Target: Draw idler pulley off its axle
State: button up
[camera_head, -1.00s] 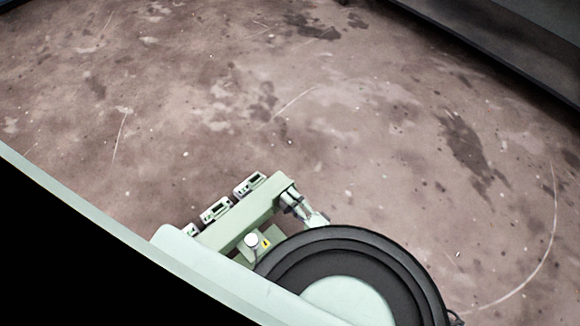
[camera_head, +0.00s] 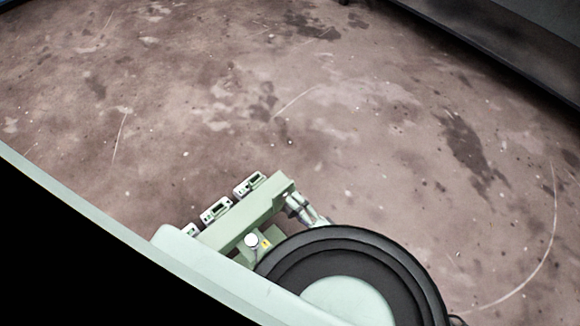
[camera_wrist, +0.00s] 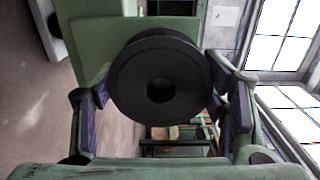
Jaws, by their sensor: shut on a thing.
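The idler pulley (camera_wrist: 135,85) is a thick black disc with a dark round hole at its centre, in the middle of the wrist view. My gripper (camera_wrist: 160,88) has its two green fingers with purple pads on the left and right of the pulley, shut on its rim. A green plate (camera_wrist: 85,45) lies behind the pulley. The axle is not visible, so I cannot tell whether the pulley is still on it. The pulley and fingertips cannot be made out in the head view.
In the head view, a pale green beam (camera_head: 240,219) carries several small white modules. A large black round part (camera_head: 400,262) stands beside it at the bottom. Speckled brown floor (camera_head: 200,100) is open beyond. The wrist view shows bright windows (camera_wrist: 292,35) at right.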

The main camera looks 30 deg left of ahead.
jog(key=shift+s+d+r, duration=0.1)
jog(key=shift+s+d, duration=0.05)
jog(key=shift+d, duration=0.4)
jog(key=shift+s+d, duration=0.15)
jog(key=shift+d, duration=0.2)
jog(key=shift+s+d, duration=0.25)
jog(key=shift+d, duration=0.4)
notch_tip(320, 180, up, 10)
jog(key=p, duration=0.8)
dwell(0.7)
